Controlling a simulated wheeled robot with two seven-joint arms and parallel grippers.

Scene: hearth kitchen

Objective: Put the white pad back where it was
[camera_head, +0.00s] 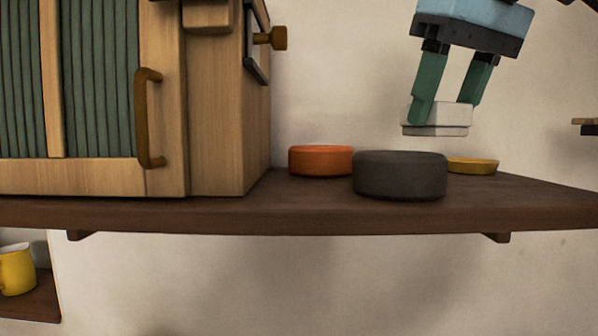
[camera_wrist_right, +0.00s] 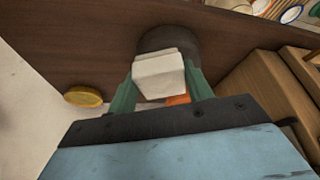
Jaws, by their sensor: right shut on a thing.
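In the right wrist view the white pad (camera_wrist_right: 158,76) sits between the fingertips and covers part of the dark round block. My left gripper is not in view.
On the dark shelf (camera_head: 300,215) stand an orange round dish (camera_head: 320,160), a dark grey round block (camera_head: 400,176) and a low yellow dish (camera_head: 472,165). A wooden cabinet (camera_head: 215,120) with a handle fills the left. A yellow mug (camera_head: 16,270) stands lower left.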

